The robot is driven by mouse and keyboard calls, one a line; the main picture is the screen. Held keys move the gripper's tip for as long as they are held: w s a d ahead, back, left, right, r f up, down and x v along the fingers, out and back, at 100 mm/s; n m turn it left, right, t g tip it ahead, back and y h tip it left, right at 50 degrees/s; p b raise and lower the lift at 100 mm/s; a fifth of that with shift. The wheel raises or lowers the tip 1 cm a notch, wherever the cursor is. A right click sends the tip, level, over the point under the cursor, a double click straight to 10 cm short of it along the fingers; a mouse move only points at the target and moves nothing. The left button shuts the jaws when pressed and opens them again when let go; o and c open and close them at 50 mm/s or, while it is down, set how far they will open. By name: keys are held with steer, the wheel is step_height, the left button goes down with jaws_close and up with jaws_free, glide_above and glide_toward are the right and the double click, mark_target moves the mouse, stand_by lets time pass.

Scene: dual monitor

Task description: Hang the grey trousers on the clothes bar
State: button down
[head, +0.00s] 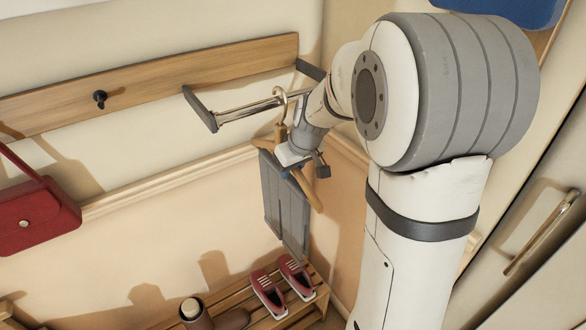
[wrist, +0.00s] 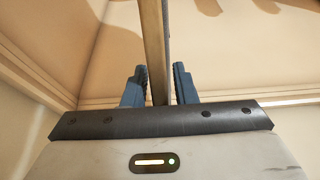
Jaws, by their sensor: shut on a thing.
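The grey trousers (head: 283,207) hang from a wooden hanger (head: 306,188) below my gripper (head: 303,165) in the head view. My gripper is shut on the hanger; in the wrist view the wooden piece (wrist: 153,45) stands between the two blue-grey fingers (wrist: 158,88). The hanger's pale hook (head: 280,94) rises to the height of the metal clothes bar (head: 247,109) and overlaps it in the picture. I cannot tell whether the hook is over the bar or in front of it. My arm hides the bar's right part.
A wooden wall board (head: 150,80) with a black peg (head: 100,97) runs behind the bar. A red bag (head: 35,220) hangs at the left.

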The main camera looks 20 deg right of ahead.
steer(key=shift+f, duration=0.2)
steer(key=c, duration=1.1)
jaws_free()
steer(key=b+v, duration=0.1)
steer(key=v, duration=0.6)
steer(key=shift+s+r, duration=0.15)
steer(key=shift+r, duration=0.25)
steer(key=s+f+m, duration=0.1)
steer(key=s, duration=0.6)
steer(key=s+a+f+m+g+h, duration=0.1)
steer(key=s, duration=0.6)
steer(key=s+a+f+m, duration=0.1)
steer(key=s, duration=0.6)
steer(key=shift+a+f+m, duration=0.1)
steer(key=shift+a+m, duration=0.05)
steer(key=shift+m, duration=0.15)
